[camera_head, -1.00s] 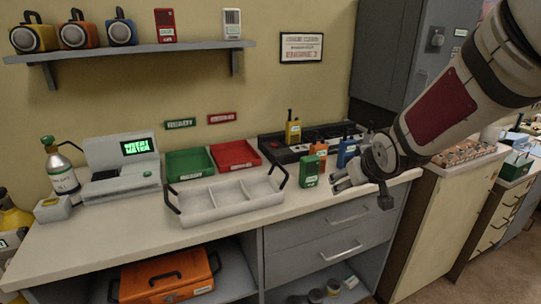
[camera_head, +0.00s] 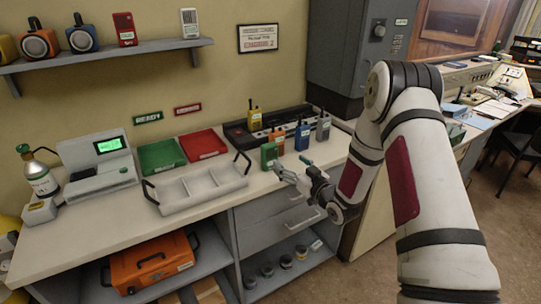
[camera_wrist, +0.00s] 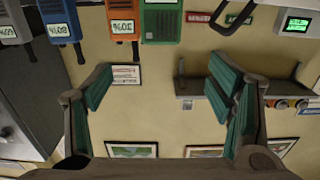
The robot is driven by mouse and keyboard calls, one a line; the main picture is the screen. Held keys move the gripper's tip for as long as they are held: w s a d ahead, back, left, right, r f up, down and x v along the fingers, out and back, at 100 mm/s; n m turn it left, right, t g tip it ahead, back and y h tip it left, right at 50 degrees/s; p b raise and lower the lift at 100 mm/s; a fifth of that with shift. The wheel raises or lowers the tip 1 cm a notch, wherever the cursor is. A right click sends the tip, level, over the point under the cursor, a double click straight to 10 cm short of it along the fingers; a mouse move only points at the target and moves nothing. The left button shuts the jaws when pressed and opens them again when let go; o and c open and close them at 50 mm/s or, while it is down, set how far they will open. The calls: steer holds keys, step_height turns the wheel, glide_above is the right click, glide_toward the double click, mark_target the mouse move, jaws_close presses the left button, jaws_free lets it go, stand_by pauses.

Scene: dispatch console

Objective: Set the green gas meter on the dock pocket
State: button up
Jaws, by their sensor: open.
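The green gas meter (camera_head: 270,155) stands upright on the counter, to the right of the white divided tray. It also shows at the top edge of the wrist view (camera_wrist: 161,24), cut off, beside an orange unit. My gripper (camera_head: 281,165) is at the front right of the meter, close to it. Its jaws (camera_wrist: 160,76) are wide apart and empty in the wrist view, and the meter is not between the pads. The grey dock (camera_head: 100,180) with a lit green screen (camera_head: 109,145) stands at the left of the counter; its pocket is too small to make out clearly.
Orange (camera_head: 277,138), blue (camera_head: 302,136) and grey (camera_head: 323,127) units stand close behind and right of the meter. The white tray (camera_head: 204,190) with raised handles lies between meter and dock. Green (camera_head: 161,156) and red (camera_head: 203,144) trays lie behind it.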

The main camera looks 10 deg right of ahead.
mark_target(272, 148)
steer(key=x, duration=1.3)
steer(key=shift+w+a+f, duration=0.15)
steer(key=shift+w+a, duration=0.05)
steer(key=shift+w, duration=0.1)
steer(key=c, duration=1.6)
